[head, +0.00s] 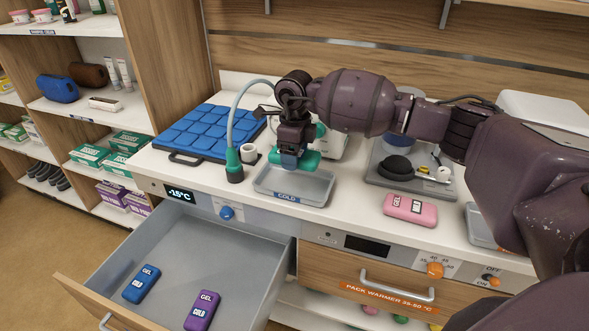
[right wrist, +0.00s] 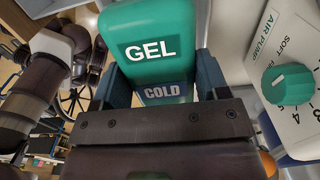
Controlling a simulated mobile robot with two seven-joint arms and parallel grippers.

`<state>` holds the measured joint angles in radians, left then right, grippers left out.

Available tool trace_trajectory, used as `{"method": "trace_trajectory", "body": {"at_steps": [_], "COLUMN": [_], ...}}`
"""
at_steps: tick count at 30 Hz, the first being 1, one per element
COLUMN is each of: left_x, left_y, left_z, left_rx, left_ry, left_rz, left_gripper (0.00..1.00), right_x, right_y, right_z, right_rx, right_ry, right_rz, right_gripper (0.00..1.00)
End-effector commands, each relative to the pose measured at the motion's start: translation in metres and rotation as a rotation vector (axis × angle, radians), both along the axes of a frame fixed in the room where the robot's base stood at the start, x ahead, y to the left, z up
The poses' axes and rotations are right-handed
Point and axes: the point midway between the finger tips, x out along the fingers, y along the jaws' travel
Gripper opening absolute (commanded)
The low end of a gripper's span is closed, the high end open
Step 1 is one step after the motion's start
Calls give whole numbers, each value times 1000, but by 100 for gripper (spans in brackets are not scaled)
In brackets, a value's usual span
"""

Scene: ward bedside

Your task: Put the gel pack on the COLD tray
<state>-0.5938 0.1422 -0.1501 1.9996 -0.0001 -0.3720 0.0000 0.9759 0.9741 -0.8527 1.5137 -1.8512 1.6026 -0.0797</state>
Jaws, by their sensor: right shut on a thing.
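My right gripper (head: 290,160) is shut on a green gel pack (head: 307,161) and holds it over the back part of the grey COLD tray (head: 316,190) on the counter. In the right wrist view the pack (right wrist: 150,45) sits between the two fingers, with labels reading GEL and COLD. I cannot tell whether the pack touches the tray. The tray's visible floor is empty. A pink gel pack (head: 410,210) lies on the counter to the right. A blue gel pack (head: 142,284) and a purple gel pack (head: 203,310) lie in the open drawer. My left gripper is not in view.
The open cold drawer (head: 225,237) juts out at the front left, below a display reading -15°C. A blue quilted pad (head: 205,132) lies behind left, and a hose with a green end (head: 234,160) stands left of the tray. A grey tray with dark items (head: 378,174) is right.

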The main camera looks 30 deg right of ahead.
Motion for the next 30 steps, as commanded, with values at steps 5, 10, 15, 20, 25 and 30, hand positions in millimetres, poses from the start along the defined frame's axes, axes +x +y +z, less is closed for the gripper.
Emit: {"method": "trace_trajectory", "body": {"at_steps": [5, 10, 15, 20, 25, 30], "left_x": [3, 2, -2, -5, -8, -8], "left_y": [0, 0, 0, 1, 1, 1], "left_z": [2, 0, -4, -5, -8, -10], "left_rx": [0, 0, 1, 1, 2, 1], "left_ry": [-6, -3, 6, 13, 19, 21], "left_rz": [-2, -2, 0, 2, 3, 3], "left_gripper": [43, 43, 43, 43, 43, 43], "right_x": [0, 0, 0, 0, 0, 0], "right_y": [0, 1, 0, 0, 0, 0], "right_z": [-8, -28, -47, -48, -50, -54], "right_rx": [1, 1, 1, 0, 0, 0], "right_ry": [-1, 2, 2, -1, 0, 0], "right_rz": [0, 1, 1, 1, 1, 1], "right_gripper": [38, 38, 38, 38, 38, 38]}}
